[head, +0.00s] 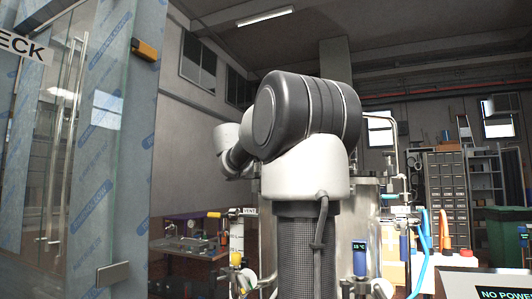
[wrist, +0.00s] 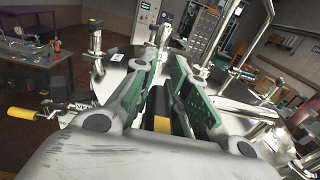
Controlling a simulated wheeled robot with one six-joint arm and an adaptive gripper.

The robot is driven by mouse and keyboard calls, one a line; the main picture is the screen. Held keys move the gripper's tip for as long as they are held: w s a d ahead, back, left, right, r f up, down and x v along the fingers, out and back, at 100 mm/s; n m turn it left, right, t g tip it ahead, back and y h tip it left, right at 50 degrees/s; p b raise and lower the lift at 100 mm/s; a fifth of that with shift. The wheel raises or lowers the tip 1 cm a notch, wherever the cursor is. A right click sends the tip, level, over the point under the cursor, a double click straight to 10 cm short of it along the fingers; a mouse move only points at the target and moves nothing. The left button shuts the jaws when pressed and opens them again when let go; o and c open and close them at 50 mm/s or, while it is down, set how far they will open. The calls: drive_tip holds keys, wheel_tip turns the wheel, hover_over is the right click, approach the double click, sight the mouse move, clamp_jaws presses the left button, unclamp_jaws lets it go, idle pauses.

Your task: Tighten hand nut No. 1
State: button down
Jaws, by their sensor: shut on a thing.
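In the wrist view my gripper (wrist: 163,62) reaches over the shiny lid of a steel vessel (wrist: 120,72). Its two green-padded fingers are closed in on a hand nut at the lid, which is mostly hidden between them. A dark piece with a yellow band (wrist: 161,126) shows low between the fingers; I cannot tell whether it is part of the nut. No number on the nut can be read. In the head view my arm stands in front of the steel vessel (head: 350,222) and hides my gripper and the nut.
Metal fittings and valves (wrist: 95,38) stand around the lid, with a yellow-handled valve (wrist: 25,114) at the left. In the head view a film-wrapped glass panel (head: 100,120) stands close on the left. A workbench (head: 190,245) lies behind; drawers (head: 447,195) stand at right.

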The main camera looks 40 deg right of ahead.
drive_tip(key=shift+m+g, duration=0.4)
drive_tip(key=shift+g, duration=0.2)
drive_tip(key=m+g, duration=0.1)
drive_tip(key=m+g+h, duration=0.1)
drive_tip(key=g, duration=0.1)
drive_tip(key=shift+s, duration=0.3)
drive_tip(key=m+g, duration=0.1)
drive_tip(key=g, duration=0.2)
drive_tip(key=s+m+g, duration=0.1)
drive_tip(key=m+g, duration=0.1)
drive_tip(key=g, duration=0.1)
drive_tip(key=shift+d+m, duration=0.1)
drive_tip(key=shift+m, duration=0.2)
drive_tip(key=m+g+y, duration=0.1)
drive_tip(key=g, duration=0.1)
drive_tip(key=s+m+g+y, duration=0.1)
drive_tip(key=m+g, duration=0.1)
drive_tip(key=shift+a+g, duration=0.2)
drive_tip(key=shift+g, duration=0.2)
drive_tip(key=shift+s+a+m+g+y, duration=0.1)
drive_tip(key=shift+s+m+g+y, duration=0.1)
drive_tip(key=shift+m+g+y, duration=0.55)
drive_tip(key=shift+s+a+m+g+y, duration=0.1)
drive_tip(key=shift+s+m+g+y, duration=0.1)
drive_tip(key=shift+m+g+y, duration=0.5)
drive_tip(key=c, duration=1.4)
unclamp_jaws()
